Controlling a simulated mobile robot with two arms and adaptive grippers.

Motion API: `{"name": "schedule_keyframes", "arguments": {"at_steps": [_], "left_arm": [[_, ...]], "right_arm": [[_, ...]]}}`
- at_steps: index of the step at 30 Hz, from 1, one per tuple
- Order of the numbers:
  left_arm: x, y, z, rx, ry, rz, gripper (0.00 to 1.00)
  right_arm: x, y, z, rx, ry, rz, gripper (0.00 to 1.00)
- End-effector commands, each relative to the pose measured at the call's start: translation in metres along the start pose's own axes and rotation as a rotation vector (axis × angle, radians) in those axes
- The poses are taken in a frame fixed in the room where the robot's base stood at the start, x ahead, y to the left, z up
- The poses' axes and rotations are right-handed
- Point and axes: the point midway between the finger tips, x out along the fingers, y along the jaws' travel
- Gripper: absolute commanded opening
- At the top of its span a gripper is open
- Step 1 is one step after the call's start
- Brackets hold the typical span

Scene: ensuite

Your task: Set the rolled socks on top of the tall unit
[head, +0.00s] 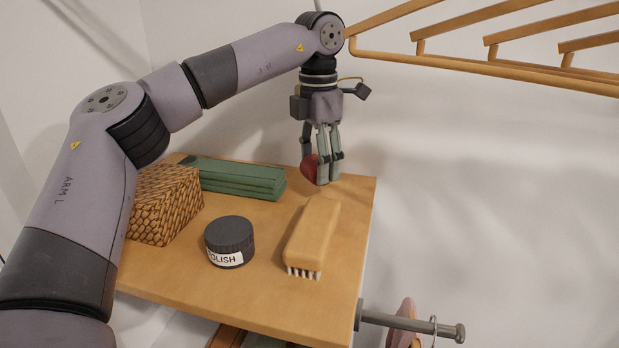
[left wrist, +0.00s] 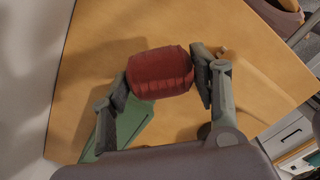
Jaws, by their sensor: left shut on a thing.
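The rolled socks, a dark red roll (left wrist: 160,73), are between the fingers of my left gripper (left wrist: 163,83) in the left wrist view. In the head view the red socks (head: 310,169) show partly behind the fingers of my left gripper (head: 323,180), which points down and is shut on them. The wooden top of the tall unit (head: 190,280) lies below the gripper. The socks are over its back right part; I cannot tell whether they touch the surface. My right gripper is not in view.
On the top stand a woven box (head: 165,205), a folded green stack (head: 240,178), a dark polish tin (head: 230,242) and a wooden brush (head: 313,235). A wooden rack (head: 480,65) is at upper right. A metal rod (head: 415,325) sticks out at the right side.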

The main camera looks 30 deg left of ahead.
Motion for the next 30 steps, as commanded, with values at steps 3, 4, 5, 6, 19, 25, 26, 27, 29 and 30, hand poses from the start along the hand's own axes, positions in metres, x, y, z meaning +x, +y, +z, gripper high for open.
{"name": "schedule_keyframes", "arguments": {"at_steps": [3, 4, 5, 6, 19, 25, 26, 27, 29, 30], "left_arm": [[0.014, 0.0, -0.001, 0.001, 0.003, -0.001, 0.29], [0.018, 0.0, -0.001, 0.001, 0.004, -0.001, 0.29], [0.023, 0.0, -0.001, 0.0, 0.004, -0.001, 0.29], [0.028, 0.0, -0.001, 0.0, 0.003, 0.0, 0.29], [0.041, 0.0, 0.0, 0.0, 0.001, 0.0, 0.29], [0.041, 0.0, -0.001, 0.0, 0.001, 0.0, 0.67], [0.041, 0.0, -0.001, 0.0, 0.001, 0.0, 0.69], [0.041, 0.0, 0.0, 0.0, 0.0, 0.0, 0.71], [0.041, 0.0, 0.0, 0.0, 0.0, 0.0, 0.75], [0.041, 0.0, 0.0, 0.0, 0.0, 0.0, 0.76]], "right_arm": [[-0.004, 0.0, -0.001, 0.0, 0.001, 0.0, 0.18], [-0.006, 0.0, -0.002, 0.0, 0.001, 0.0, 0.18], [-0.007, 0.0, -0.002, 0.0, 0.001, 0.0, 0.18], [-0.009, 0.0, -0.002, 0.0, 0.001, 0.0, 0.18], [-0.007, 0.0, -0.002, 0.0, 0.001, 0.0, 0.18], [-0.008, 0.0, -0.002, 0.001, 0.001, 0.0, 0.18], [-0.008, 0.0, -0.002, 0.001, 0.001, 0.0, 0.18], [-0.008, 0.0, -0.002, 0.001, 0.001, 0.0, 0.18], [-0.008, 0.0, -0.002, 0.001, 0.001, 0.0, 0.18], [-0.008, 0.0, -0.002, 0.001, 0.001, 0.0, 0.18]]}}
